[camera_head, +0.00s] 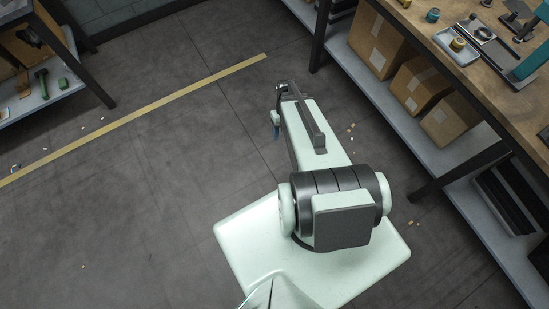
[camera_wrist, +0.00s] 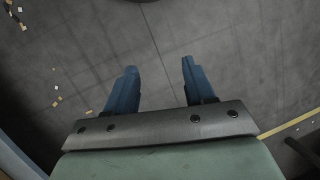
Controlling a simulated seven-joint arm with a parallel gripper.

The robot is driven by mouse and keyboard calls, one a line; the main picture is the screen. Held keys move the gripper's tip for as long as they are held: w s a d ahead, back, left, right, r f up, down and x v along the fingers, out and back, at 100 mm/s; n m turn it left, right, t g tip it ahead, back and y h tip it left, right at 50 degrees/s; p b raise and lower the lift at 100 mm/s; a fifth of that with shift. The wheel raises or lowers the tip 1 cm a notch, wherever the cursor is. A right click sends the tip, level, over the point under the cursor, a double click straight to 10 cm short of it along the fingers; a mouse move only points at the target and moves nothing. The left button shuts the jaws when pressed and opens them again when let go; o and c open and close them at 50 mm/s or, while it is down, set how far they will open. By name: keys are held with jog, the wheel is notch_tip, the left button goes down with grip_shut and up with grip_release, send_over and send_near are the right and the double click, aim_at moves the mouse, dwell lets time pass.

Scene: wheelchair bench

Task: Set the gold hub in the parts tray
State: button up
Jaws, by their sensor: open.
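A pale, shallow parts tray (camera_head: 444,39) lies on the wooden workbench at the upper right of the head view. A small gold-topped round part (camera_head: 458,44), which looks like the gold hub, appears to sit inside it. My gripper (camera_head: 276,131) is far to the left of the bench, over the open floor, and mostly hidden behind my arm. In the wrist view my gripper (camera_wrist: 160,70) shows two blue fingers spread apart, with only grey floor between and beyond them. Neither the tray nor the hub shows in the wrist view.
A teal-and-gold round part (camera_head: 433,15) and another gold one (camera_head: 405,3) stand on the workbench (camera_head: 480,83) behind the tray. Metal parts and a teal tool lie to the tray's right. Cardboard boxes (camera_head: 415,83) fill the shelf below. The floor between benches is mostly clear.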

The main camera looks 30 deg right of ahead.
jog(key=s+a+f+n+g+h, duration=0.1)
jog(key=s+a+f, duration=0.2)
jog(key=s+a, duration=0.4)
jog(key=s+a+f+n+g+h, duration=0.1)
jog(key=s+a+f+g, duration=0.1)
jog(key=s+a, duration=0.5)
jog(key=s+f, duration=0.1)
jog(key=s, duration=0.2)
jog(key=shift+s+f+h, duration=0.15)
jog(key=shift+f+h, duration=0.15)
jog(key=shift+f, duration=0.05)
